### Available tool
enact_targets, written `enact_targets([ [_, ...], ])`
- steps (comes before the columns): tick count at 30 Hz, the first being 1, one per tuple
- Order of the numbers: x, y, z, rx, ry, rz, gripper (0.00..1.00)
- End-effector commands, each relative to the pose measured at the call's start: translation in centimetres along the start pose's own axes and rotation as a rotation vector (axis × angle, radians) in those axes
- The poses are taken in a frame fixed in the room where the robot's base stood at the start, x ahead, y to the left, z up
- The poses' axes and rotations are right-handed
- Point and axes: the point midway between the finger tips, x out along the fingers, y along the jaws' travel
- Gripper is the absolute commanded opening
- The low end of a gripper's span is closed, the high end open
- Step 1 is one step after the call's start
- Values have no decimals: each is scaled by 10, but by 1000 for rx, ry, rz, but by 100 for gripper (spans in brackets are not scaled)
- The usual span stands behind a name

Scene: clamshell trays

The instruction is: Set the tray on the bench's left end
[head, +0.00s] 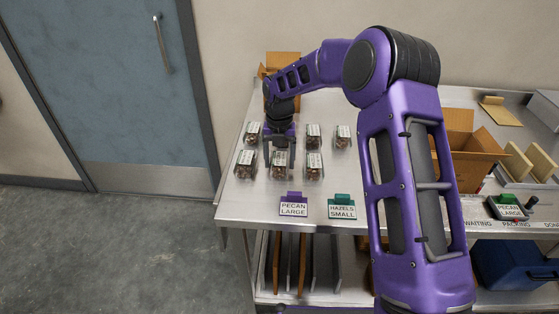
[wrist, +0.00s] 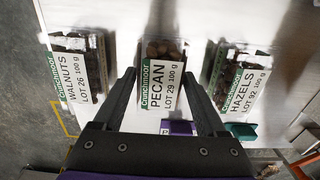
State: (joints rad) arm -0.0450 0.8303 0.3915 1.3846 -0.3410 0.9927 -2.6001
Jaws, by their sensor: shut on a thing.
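My gripper (head: 280,152) reaches down over the left part of the steel bench (head: 243,205). It is shut on a clear clamshell tray of brown nuts (head: 279,167), the middle one of the front row. In the wrist view, this pecan tray (wrist: 155,95) has a white label reading PECAN, LOT 29, 100 g, and lies between the fingers (wrist: 158,76). I cannot tell whether it is clear of the bench. A walnuts tray (wrist: 80,65) is to its left and a hazels tray (wrist: 238,75) to its right, both close to the fingers.
More trays (head: 313,136) stand behind, partly hidden by my arm. A purple PECAN LARGE sign (head: 293,205) and a teal HAZELS SMALL sign (head: 342,207) stand at the front. Cardboard boxes (head: 470,150) are at the right. The bench's front left corner is bare.

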Motion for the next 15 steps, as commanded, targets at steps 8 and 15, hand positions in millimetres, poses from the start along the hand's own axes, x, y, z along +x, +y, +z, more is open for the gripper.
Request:
enact_targets([
  [8,1,0,0,0,0,0,14],
  [15,2,0,0,0,0,0,100],
])
